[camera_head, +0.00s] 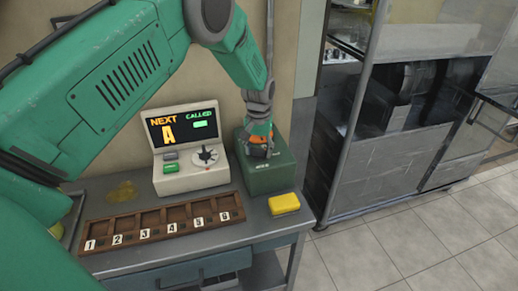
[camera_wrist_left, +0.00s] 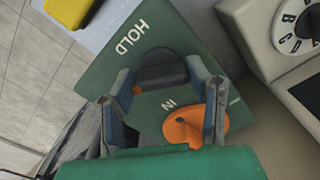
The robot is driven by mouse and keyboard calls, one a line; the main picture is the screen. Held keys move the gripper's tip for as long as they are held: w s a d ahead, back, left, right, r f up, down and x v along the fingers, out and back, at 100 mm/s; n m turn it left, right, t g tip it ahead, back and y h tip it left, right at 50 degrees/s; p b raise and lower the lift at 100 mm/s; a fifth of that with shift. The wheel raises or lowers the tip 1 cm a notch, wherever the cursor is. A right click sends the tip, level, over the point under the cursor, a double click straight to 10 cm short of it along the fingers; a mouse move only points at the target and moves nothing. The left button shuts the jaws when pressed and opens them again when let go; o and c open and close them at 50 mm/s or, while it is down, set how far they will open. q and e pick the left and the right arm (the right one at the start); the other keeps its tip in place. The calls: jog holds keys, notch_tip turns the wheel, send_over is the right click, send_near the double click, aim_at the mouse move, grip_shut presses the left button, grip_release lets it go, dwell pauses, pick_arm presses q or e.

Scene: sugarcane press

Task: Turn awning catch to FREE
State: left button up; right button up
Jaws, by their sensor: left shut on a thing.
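The awning catch is an orange knob (camera_head: 262,148) on top of a dark green box (camera_head: 268,178) at the right of the bench. In the left wrist view the orange catch (camera_wrist_left: 181,128) shows in part, with a small orange piece by the other finger. The green plate (camera_wrist_left: 95,62) reads HOLD near one edge and IN beside the catch; no FREE mark is readable. My left gripper (camera_head: 260,137) reaches down from above, its fingers around the catch and shut on it. The fingers hide much of the catch. My right gripper is not in view.
A ticket console (camera_head: 187,150) with a dial and a NEXT/CALLED screen stands left of the box. A numbered wooden tray (camera_head: 160,222) lies in front. A yellow block (camera_head: 284,203) lies near the bench's right edge. A metal cabinet (camera_head: 400,150) stands to the right.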

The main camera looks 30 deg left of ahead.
pick_arm(q)
jog(key=n, duration=0.6)
jog(key=shift+w+a+r+p, duration=0.1)
jog(key=shift+w+r+p, duration=0.2)
jog(key=shift+w, duration=0.05)
dwell(0.4)
jog(key=o, duration=1)
jog(key=shift+o, duration=0.8)
jog(key=shift+s+f, duration=0.1)
jog(key=shift+f, duration=0.1)
jog(key=shift+r, duration=0.25)
notch_tip(320, 180, up, 11)
jog(key=shift+r, duration=0.2)
